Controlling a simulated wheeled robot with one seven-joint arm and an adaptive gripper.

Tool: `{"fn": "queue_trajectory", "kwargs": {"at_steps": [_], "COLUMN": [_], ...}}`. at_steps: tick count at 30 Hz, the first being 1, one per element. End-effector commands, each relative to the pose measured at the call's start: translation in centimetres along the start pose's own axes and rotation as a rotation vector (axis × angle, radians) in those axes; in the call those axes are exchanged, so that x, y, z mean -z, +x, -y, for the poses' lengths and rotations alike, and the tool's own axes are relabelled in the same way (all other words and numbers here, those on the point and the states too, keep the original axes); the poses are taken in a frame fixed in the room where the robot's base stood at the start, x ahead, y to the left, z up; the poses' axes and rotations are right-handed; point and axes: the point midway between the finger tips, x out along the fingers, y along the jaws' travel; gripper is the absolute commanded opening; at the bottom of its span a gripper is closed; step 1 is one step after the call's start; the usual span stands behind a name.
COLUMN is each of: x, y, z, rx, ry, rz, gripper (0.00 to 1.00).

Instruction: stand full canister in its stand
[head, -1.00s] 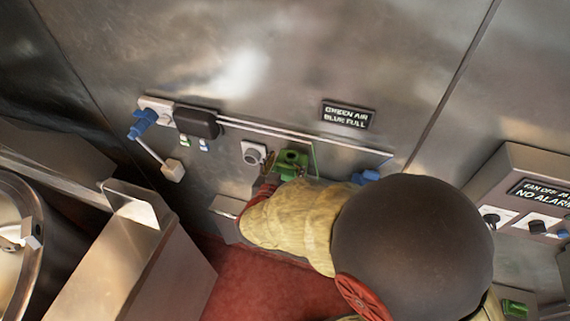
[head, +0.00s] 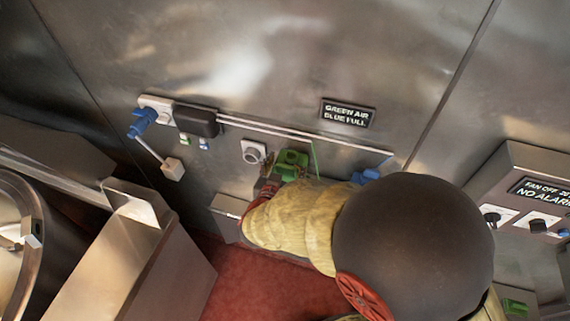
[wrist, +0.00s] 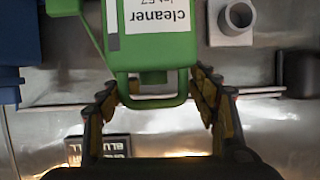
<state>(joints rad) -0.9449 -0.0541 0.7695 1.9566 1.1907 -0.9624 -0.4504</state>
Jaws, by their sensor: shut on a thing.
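In the head view my gripper (head: 279,176) is partly hidden by my yellow-sleeved arm. A grey metal box (head: 225,222) is low at the wall, left of my arm; I cannot tell whether it is the stand.
A grey round wall fitting (head: 253,152) is just left of the canister. A blue fitting (head: 367,176) is to the right, beneath a rail (head: 300,138) and a "GREEN AIR BLUE FULL" sign (head: 347,114). A steel cabinet (head: 135,250) stands left; red floor (head: 262,280) is open between.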

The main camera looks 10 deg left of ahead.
Motion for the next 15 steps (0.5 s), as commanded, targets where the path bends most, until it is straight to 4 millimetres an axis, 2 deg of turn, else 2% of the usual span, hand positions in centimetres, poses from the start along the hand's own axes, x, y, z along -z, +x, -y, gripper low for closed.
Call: {"fn": "queue_trajectory", "kwargs": {"at_steps": [15], "x": [-0.7], "y": [0.4], "z": [0.1], "rx": [0.001], "ry": [0.003], "rz": [-0.005], "gripper": [0.0]}}
